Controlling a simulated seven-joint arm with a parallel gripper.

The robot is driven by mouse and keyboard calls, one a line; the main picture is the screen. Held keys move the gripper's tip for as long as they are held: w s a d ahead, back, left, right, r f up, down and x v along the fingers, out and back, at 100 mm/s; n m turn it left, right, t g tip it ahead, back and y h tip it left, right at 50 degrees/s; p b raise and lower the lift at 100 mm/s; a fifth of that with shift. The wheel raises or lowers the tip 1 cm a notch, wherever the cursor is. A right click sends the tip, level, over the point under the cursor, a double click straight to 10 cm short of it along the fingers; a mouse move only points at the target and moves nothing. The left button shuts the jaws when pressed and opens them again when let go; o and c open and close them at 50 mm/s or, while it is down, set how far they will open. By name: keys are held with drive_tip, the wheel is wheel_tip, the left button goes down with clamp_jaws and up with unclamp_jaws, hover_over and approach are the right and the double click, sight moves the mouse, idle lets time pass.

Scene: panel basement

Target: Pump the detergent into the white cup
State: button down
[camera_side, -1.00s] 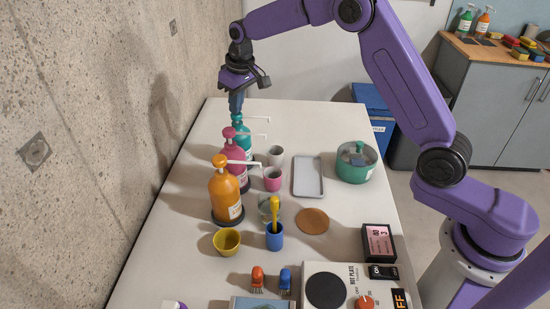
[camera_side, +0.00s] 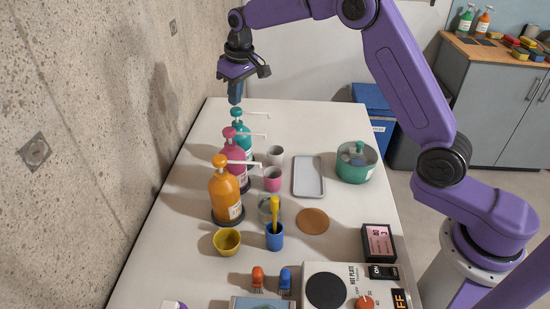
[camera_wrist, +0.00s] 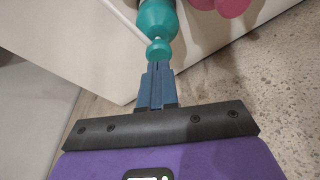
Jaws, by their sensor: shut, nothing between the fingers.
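Three pump bottles stand in a row along the wall side of the table: orange (camera_side: 224,196), pink-red (camera_side: 234,158) and teal (camera_side: 243,133). The white cup (camera_side: 275,156) stands to the right of the bottles, under or near a pump spout; which spout is hard to tell. My gripper (camera_side: 235,101) is shut and empty, pointing down just above the teal pump head (camera_side: 237,113). In the wrist view the shut fingers (camera_wrist: 157,68) point at the teal pump head (camera_wrist: 158,49), with the teal bottle (camera_wrist: 157,18) beyond. A small gap shows in the side view.
A pink cup (camera_side: 272,180), a yellow bowl (camera_side: 227,241) and a blue cup with a yellow item (camera_side: 274,237) stand nearer. A grey tray (camera_side: 309,177) and a green pot (camera_side: 356,163) are right. The concrete wall (camera_side: 110,120) runs close on the left.

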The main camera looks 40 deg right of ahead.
drive_tip(key=shift+f, duration=0.1)
idle(0.3)
drive_tip(key=shift+f, duration=1.3)
drive_tip(key=shift+r, duration=1.4)
wheel_tip(320, 180, up, 6)
idle(0.4)
